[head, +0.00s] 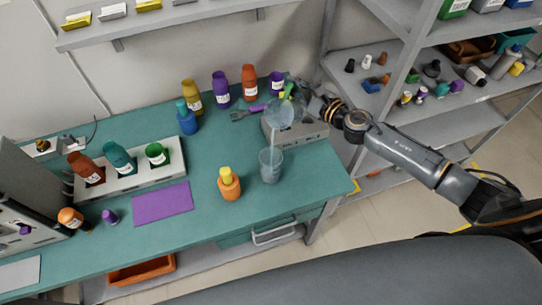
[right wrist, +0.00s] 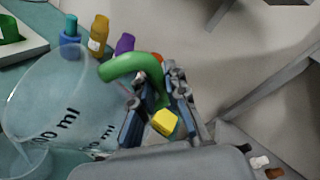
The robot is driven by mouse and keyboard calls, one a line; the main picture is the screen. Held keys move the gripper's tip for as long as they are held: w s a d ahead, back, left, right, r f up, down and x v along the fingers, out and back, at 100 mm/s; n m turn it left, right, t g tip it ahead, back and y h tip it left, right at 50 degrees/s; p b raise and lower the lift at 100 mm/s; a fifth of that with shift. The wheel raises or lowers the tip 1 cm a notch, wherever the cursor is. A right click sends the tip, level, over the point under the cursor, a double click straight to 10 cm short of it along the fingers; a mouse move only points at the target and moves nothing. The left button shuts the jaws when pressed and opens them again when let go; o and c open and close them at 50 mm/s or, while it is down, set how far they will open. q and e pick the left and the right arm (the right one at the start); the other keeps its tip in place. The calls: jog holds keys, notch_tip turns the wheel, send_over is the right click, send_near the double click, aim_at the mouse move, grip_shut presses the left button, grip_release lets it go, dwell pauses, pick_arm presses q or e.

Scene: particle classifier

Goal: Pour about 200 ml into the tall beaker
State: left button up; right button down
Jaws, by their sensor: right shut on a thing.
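The tall beaker (head: 270,170) stands upright on the green bench, clear and greyish. A clear jug (head: 280,112) with a green handle is tilted above it. A pale stream runs from the jug down to the beaker's mouth. My right gripper (head: 290,92) is shut on the jug's handle. In the right wrist view the fingers (right wrist: 160,100) close around the green handle (right wrist: 130,65), and the jug's wall (right wrist: 65,100) shows "ml" markings. The beaker's rim (right wrist: 22,160) shows below the jug there. The beaker's fill level is too small to read. My left gripper is not in view.
An orange bottle with a yellow cap (head: 229,185) stands left of the beaker. A grey device (head: 305,140) is behind it to the right. Several coloured bottles line the bench's back. A white rack (head: 120,180) and purple mat (head: 162,203) lie left. Shelves (head: 395,60) stand right.

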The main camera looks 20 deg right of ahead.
jog(key=shift+s+a+r+n+t+b, duration=0.25)
jog(key=shift+n+t+b, duration=0.35)
jog(key=shift+b, duration=0.5)
dwell(0.8)
jog(key=shift+s+a+r+n+t+b, duration=0.15)
jog(key=shift+s+a+r+n+b, duration=0.05)
jog(key=shift+r+n+b, duration=0.2)
jog(key=shift+s+a+r+n+t+b, duration=0.15)
jog(key=shift+s+a+r+n+b, duration=0.1)
jog(key=shift+r+n, duration=0.25)
dwell(1.9)
